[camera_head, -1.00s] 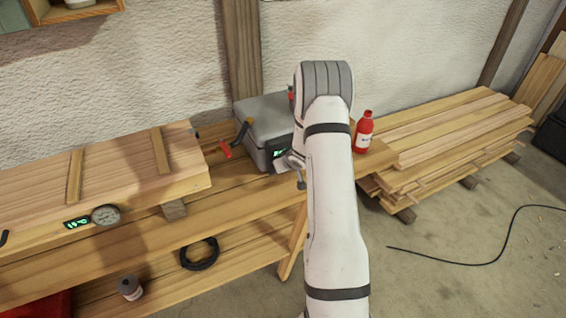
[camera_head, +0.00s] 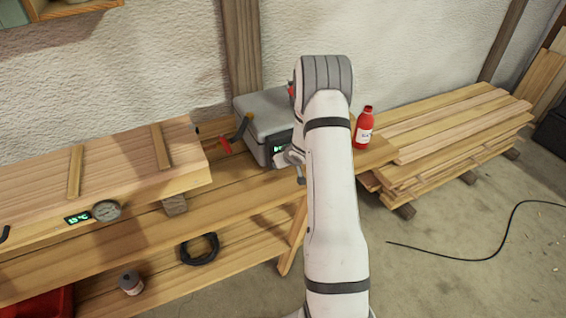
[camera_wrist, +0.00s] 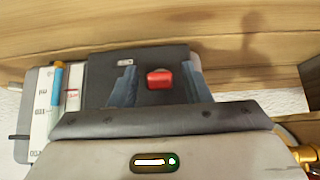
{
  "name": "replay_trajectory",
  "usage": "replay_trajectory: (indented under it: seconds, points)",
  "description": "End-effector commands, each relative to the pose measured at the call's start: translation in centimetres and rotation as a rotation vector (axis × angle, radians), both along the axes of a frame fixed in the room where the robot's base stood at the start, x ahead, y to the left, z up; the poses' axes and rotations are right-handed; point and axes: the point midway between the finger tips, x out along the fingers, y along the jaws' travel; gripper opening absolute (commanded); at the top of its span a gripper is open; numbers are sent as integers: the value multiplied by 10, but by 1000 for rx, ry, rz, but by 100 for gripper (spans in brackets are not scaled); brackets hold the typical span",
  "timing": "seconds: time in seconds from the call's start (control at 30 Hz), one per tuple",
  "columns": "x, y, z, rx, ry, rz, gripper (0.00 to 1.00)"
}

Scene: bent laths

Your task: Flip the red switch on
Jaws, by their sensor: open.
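The red switch (camera_wrist: 159,79) is a small red rocker on a dark panel (camera_wrist: 100,80) in the wrist view. My gripper (camera_wrist: 159,68) is open, with one blue-grey finger on each side of the switch and a gap to each. The fingers look empty. Whether they touch the panel, I cannot tell. In the head view a grey box (camera_head: 262,106) with a small green display (camera_head: 279,148) stands on the bench. My arm hides the switch and most of my gripper there.
A long wooden box (camera_head: 120,175) with a round gauge (camera_head: 106,210) lies left on the bench. A red bottle (camera_head: 363,128) stands to the right of my arm, near stacked boards (camera_head: 450,125). A white card (camera_wrist: 42,115) is left of the panel.

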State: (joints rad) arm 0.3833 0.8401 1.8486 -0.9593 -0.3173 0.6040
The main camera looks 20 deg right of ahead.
Motion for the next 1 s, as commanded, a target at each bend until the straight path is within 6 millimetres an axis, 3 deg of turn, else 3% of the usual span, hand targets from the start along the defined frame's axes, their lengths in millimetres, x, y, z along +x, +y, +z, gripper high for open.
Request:
replay_trajectory:
  seconds: [0.5, 1.0]
  points:
    - [-44, -2, 55, -1, -1, -1, 44]
    - [-48, -1, 59, 0, 0, 0, 44]
